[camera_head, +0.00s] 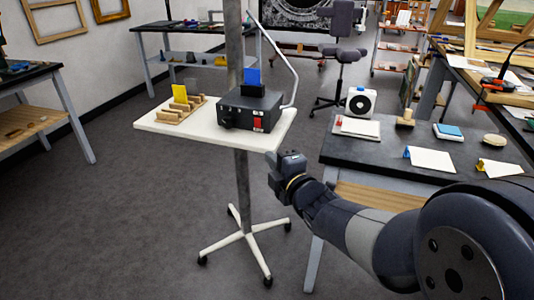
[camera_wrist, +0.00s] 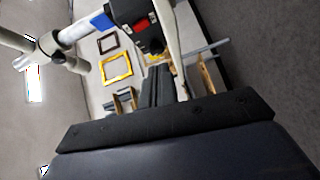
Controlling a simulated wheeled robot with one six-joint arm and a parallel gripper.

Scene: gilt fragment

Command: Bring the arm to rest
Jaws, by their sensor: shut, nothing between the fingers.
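My arm reaches in from the right in the head view, bent, with my gripper (camera_head: 276,178) at its end. The gripper hangs in the air in front of the white stand top (camera_head: 175,128), between it and the dark bench at the right. It is shut with nothing held.
A black box (camera_head: 240,108) with a blue piece (camera_head: 253,76) stands on the white stand top, beside a wooden rack (camera_head: 181,106). The dark bench (camera_head: 375,155) holds white cards and small items. Grey floor (camera_head: 110,220) is clear at the left.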

